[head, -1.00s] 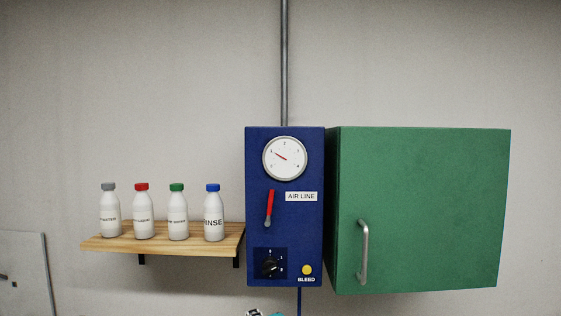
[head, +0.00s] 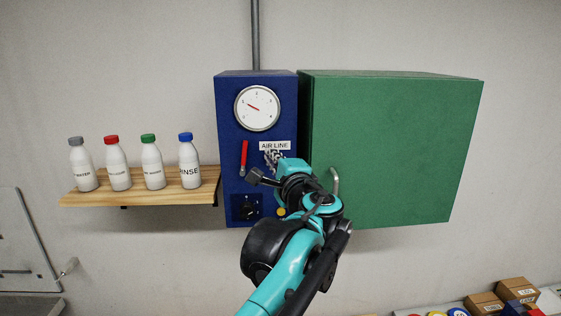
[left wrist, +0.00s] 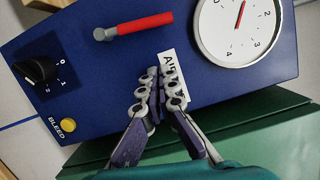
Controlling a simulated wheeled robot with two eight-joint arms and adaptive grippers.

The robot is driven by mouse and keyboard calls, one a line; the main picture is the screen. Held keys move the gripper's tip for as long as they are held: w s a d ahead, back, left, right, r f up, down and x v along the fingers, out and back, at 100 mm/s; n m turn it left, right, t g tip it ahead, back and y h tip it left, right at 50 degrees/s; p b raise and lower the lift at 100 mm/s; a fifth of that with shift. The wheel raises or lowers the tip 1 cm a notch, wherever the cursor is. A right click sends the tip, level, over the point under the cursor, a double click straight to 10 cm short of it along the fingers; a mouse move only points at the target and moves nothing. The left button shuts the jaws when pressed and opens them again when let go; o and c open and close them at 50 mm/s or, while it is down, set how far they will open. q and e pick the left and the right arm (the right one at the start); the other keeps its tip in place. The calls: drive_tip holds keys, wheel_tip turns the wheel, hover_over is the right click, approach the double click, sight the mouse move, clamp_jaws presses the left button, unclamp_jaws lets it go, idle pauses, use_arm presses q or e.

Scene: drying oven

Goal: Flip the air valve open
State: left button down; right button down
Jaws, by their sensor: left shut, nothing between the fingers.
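The air valve is a red lever (head: 244,155) on the front of the blue AIR LINE box (head: 229,130). My left gripper (head: 273,156) is in front of the box, to the right of the lever, by the AIR LINE label. In the left wrist view my left gripper (left wrist: 160,75) is shut and empty, its tips over part of the label. My right gripper is not in view.
A black knob (head: 249,211) and a yellow bleed button (head: 281,212) sit low on the box. The green oven (head: 395,140) adjoins it on the right, its handle (head: 336,180) partly behind my arm. A wooden shelf (head: 140,193) with capped bottles is at left.

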sight(247, 150)
use_arm(q)
drive_tip(key=a, duration=0.4)
drive_tip(key=shift+s+r+p, duration=0.35)
drive_tip(key=shift+p, duration=0.05)
drive_tip(key=shift+w+d+f, duration=0.1)
drive_tip(key=shift+w+d, duration=0.05)
drive_tip(key=shift+w, duration=0.05)
drive_tip(key=shift+s+a+r+n, duration=0.15)
drive_tip(key=shift+a+n, duration=0.1)
drive_tip(key=shift+a, duration=0.2)
drive_tip(key=shift+w+a+r+n, duration=0.15)
drive_tip(key=shift+a+n, duration=0.1)
drive_tip(key=shift+a, duration=0.15)
drive_tip(key=shift+d, duration=0.15)
